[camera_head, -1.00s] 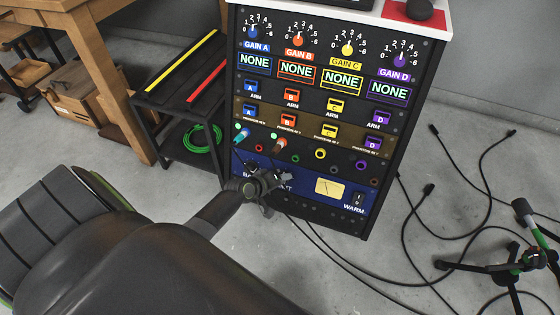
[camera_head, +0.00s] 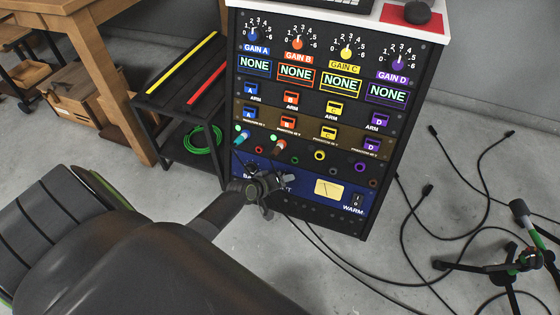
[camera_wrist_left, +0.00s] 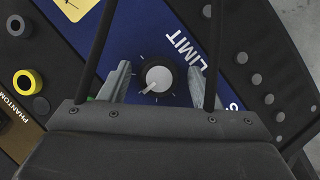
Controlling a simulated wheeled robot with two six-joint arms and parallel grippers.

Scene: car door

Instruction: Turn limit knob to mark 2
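The limit knob (camera_wrist_left: 159,79) is a round grey knob on the blue panel, with a white pointer towards the lower left in the left wrist view. Tick marks surround it, and the word LIMIT (camera_wrist_left: 186,50) is printed beside it. My left gripper (camera_wrist_left: 158,86) is open, with one finger on each side of the knob and visible gaps to it. In the head view my left gripper (camera_head: 266,188) is in front of the rack's lower blue panel (camera_head: 300,185) and hides the knob. My right gripper is not in view.
The rack carries several gain knobs, coloured buttons and plugged cables above the blue panel. A yellow meter (camera_head: 328,190) and a WARM switch (camera_head: 357,200) are to the right of my gripper. Black cables (camera_head: 345,262) lie on the floor.

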